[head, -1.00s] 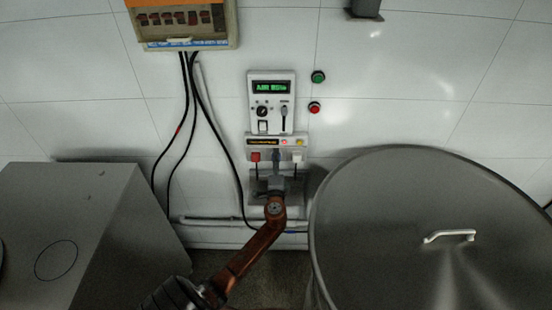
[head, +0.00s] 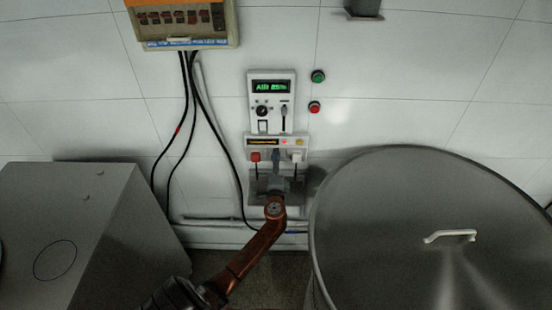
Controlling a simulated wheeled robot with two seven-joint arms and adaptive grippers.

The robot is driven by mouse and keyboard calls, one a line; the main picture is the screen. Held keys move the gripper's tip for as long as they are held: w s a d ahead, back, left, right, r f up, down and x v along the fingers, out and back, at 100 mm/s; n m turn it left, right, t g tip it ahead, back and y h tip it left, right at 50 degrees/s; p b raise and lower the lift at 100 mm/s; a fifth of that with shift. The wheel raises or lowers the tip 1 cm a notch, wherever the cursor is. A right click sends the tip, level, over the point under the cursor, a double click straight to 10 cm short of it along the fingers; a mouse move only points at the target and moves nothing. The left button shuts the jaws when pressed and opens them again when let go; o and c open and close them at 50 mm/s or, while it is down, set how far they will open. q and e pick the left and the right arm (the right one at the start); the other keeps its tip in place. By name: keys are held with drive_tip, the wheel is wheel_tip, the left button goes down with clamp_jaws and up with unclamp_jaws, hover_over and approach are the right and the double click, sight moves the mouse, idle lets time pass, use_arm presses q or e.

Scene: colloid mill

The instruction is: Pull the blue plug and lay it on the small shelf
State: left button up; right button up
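Below the display panel (head: 272,101), a socket strip (head: 276,141) holds a red plug (head: 255,156) on the left and a white plug (head: 298,155) on the right. Between them a small dark bluish piece (head: 275,154), seemingly the blue plug, shows just above my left gripper (head: 277,178). The gripper covers what lies below it. I cannot tell whether its fingers are open or closed, or whether they touch the plug. The small grey shelf (head: 297,189) sits under the strip, partly hidden by my gripper and wrist. My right gripper is not in view.
A large round steel lid (head: 400,260) with a handle stands close on the right. A grey metal box (head: 95,215) stands on the left. Black cables (head: 171,145) hang from the breaker box (head: 184,22). Green and red buttons (head: 316,92) sit on the wall.

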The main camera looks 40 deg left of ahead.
use_arm(q)
clamp_jaws()
idle(0.4)
drive_tip(key=shift+p+v, duration=0.45)
drive_tip(key=shift+v, duration=2.55)
